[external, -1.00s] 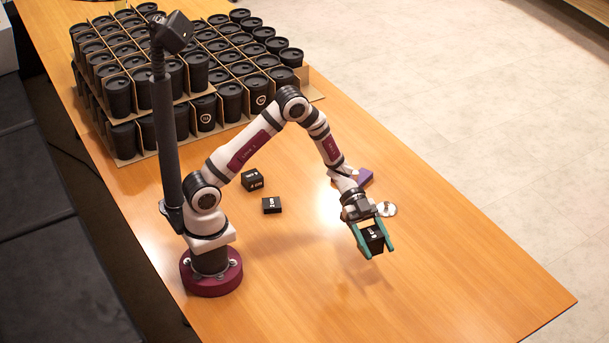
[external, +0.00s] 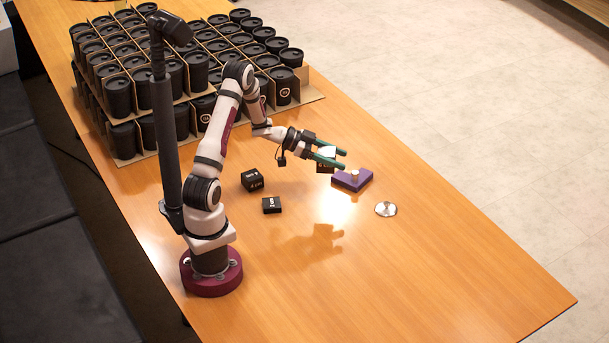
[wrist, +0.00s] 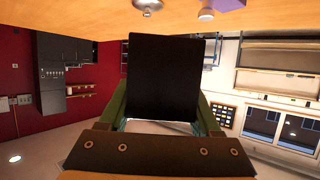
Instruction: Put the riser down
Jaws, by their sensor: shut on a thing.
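My gripper (external: 330,157) is shut on a black riser (external: 325,168), a dark block with white lettering, and holds it above the table. The green fingers lie about level and point to the right, left of and behind the purple block. In the wrist view the riser (wrist: 163,78) is a large dark face between the green fingers (wrist: 162,115), blocking the middle of the view. Two other black blocks rest on the table: a taller one (external: 252,180) and a flatter one (external: 271,205).
A purple block (external: 352,182) with a small pale peg on top lies right of my gripper. A shiny metal disc (external: 386,209) lies in front of it. Cardboard trays of black lidded cups (external: 205,110) fill the back. The table's front right (external: 460,270) is clear.

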